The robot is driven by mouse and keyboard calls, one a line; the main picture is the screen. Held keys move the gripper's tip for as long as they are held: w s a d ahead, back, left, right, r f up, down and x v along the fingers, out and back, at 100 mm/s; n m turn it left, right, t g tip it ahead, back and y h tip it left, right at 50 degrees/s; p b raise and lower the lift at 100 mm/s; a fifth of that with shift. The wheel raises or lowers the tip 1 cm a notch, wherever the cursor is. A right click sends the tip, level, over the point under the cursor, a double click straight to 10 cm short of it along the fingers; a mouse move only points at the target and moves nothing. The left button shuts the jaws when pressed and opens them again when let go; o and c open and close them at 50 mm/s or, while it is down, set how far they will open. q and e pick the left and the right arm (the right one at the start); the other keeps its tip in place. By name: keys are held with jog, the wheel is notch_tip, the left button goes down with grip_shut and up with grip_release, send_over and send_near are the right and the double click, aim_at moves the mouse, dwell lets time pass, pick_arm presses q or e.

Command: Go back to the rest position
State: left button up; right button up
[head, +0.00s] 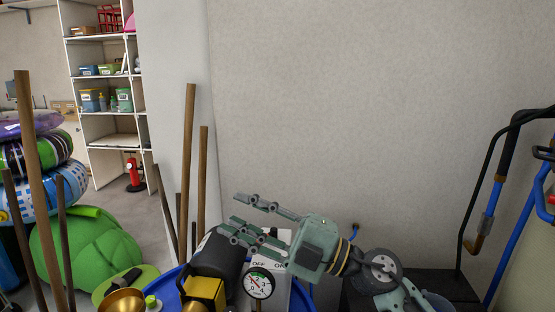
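My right gripper (252,219) shows at the lower middle of the head view, its arm coming in from the lower right. Its grey-green fingers point left and stand apart, with nothing seen between them. It is in front of a white box (299,297) marked OFF and ON, partly hidden behind the gripper. A dark cylinder (218,257) is just left of and below the fingers; I cannot tell whether they touch. My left gripper is not in view. No ice maker can be made out for sure.
A round pressure gauge (258,283) and a yellow block (205,292) sit below the gripper. Wooden poles (188,150) stand at the left. Inflatable rings (45,175), a green bag (85,245) and a shelf (108,135) are further left. Blue-handled equipment (490,210) stands right. Bare wall fills the upper middle.

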jog(key=w+d+f+m+t+h, duration=0.2)
jog(key=d+f+m+t+h, duration=0.3)
jog(key=d+m+t+h, duration=0.5)
jog(key=w+d+f+m+t+h, duration=0.2)
jog(key=d+f+m+t+h, duration=0.45)
jog(key=m, duration=0.65)
jog(key=s+d+f+m+g+h, duration=0.25)
jog(key=d+f+g, duration=0.2)
jog(key=f, duration=0.25)
jog(key=s+d+f+m+g+h, duration=0.25)
jog(key=s+d+f, duration=0.2)
jog(key=f, duration=0.35)
jog(key=s+f+n+g+y, duration=0.1)
jog(key=s+f+g, duration=0.6)
jog(key=s, duration=0.5)
jog(key=s+f+g, duration=0.5)
jog(key=s+f, duration=0.4)
jog(key=s, duration=0.3)
notch_tip(320, 180, down, 27)
jog(key=s+g+b, duration=0.1)
jog(key=s+b, duration=0.1)
jog(key=s+d+f, duration=0.2)
jog(key=s+f, duration=0.6)
jog(key=f, duration=0.1)
jog(key=s+d+f+g+b, duration=0.1)
jog(key=s+f, duration=0.8)
jog(key=shift+s+d+f+n, duration=0.25)
jog(key=shift+d+f+n, duration=0.05)
jog(key=shift+d, duration=0.1)
